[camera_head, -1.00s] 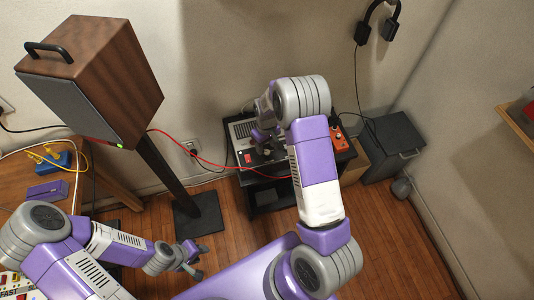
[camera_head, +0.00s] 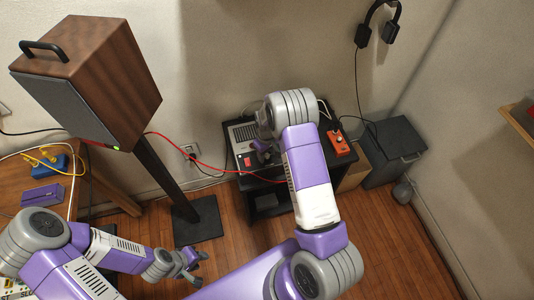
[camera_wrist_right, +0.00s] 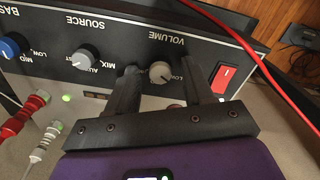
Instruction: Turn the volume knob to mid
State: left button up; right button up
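The volume knob (camera_wrist_right: 160,72) is small and pale grey, under the word VOLUME on the dark front panel of an amplifier, which appears upside down in the right wrist view. Its pointer is too small to read. My right gripper (camera_wrist_right: 165,88) is open, with one black finger on each side of the knob and visible gaps between. In the head view the amplifier (camera_head: 240,132) stands on a black rack, and my right gripper (camera_head: 262,153) is at its front, partly hiding the panel; the knob cannot be made out there. My left gripper (camera_head: 191,266) is open and empty above the floor.
Beside the knob are a red switch (camera_wrist_right: 224,79), a grey source knob (camera_wrist_right: 86,57) and a blue bass knob (camera_wrist_right: 12,46). A red cable (camera_head: 205,160) runs to the rack. An orange box (camera_head: 338,143) sits right; a speaker (camera_head: 95,85) stands left.

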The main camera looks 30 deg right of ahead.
grip_shut()
jog(key=m, duration=0.5)
jog(key=shift+m, duration=0.4)
jog(key=m+p, duration=0.1)
jog(key=m, duration=0.4)
jog(key=shift+m, duration=0.4)
dwell(0.4)
jog(key=shift+o, duration=0.3)
grip_release()
